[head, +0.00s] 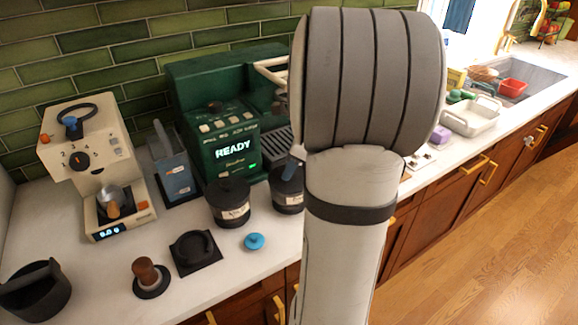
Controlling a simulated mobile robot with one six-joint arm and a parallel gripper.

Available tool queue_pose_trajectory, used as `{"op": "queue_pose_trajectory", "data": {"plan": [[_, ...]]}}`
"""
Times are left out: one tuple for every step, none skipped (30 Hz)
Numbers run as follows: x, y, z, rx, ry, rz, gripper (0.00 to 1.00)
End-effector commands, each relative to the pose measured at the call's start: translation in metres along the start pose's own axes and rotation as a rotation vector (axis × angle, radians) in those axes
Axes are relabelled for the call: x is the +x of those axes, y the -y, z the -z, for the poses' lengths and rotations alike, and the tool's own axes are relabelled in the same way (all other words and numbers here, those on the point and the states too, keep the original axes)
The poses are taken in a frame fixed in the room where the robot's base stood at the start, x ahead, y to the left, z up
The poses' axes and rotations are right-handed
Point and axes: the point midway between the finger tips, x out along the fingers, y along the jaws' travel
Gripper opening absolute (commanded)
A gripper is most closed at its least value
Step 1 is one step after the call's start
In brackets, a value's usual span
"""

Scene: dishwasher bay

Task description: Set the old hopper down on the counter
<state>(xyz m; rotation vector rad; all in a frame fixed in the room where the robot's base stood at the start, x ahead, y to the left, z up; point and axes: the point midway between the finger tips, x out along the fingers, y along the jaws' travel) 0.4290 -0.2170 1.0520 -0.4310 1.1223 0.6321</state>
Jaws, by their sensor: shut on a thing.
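The white counter (100,265) runs from the left front to the back right. My arm stands large in the middle of the head view and covers part of the counter and machines. My gripper is not visible; it is out of frame or behind my arm. I cannot make out the old hopper anywhere. A cream grinder (88,160) stands at the left, with a dark ring and a blue knob on top and no hopper visible on it.
A green espresso machine (215,125) reads READY. Two dark canisters (230,203) (287,195), a blue container (175,178), a teal lid (254,242), a black mat (195,253), a tamper (148,278) and a black bin (35,292) crowd the counter. Small bare patches lie between them.

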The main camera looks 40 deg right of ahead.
Motion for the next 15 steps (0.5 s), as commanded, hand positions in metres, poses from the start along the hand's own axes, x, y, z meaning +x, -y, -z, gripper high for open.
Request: {"op": "queue_pose_trajectory", "data": {"plan": [[0.0016, 0.0001, 0.0004, 0.000, 0.001, 0.000, 0.00], [0.0015, -0.0002, 0.0005, 0.000, 0.000, -0.001, 0.29], [0.0014, -0.0002, 0.0003, 0.000, 0.000, -0.001, 0.32], [0.0013, -0.0002, 0.0003, 0.000, 0.000, -0.001, 0.34], [0.0013, -0.0002, 0.0003, 0.000, 0.000, -0.001, 0.37], [0.0013, -0.0002, 0.0002, 0.000, 0.000, -0.001, 0.40], [0.0014, -0.0003, 0.0002, 0.000, 0.000, -0.001, 0.43], [0.0013, -0.0003, 0.0002, -0.001, 0.000, -0.001, 0.45], [0.0013, -0.0003, 0.0001, -0.001, 0.000, -0.001, 0.48], [0.0013, -0.0003, 0.0001, -0.001, 0.000, -0.001, 0.48], [0.0013, -0.0003, 0.0001, -0.001, 0.000, -0.001, 0.48], [0.0013, -0.0003, 0.0000, -0.001, 0.000, -0.001, 0.48], [0.0013, -0.0003, 0.0000, -0.001, 0.000, -0.001, 0.48], [0.0014, -0.0003, 0.0000, -0.001, 0.000, -0.001, 0.48], [0.0012, -0.0004, -0.0002, -0.001, 0.000, -0.001, 0.48]]}}
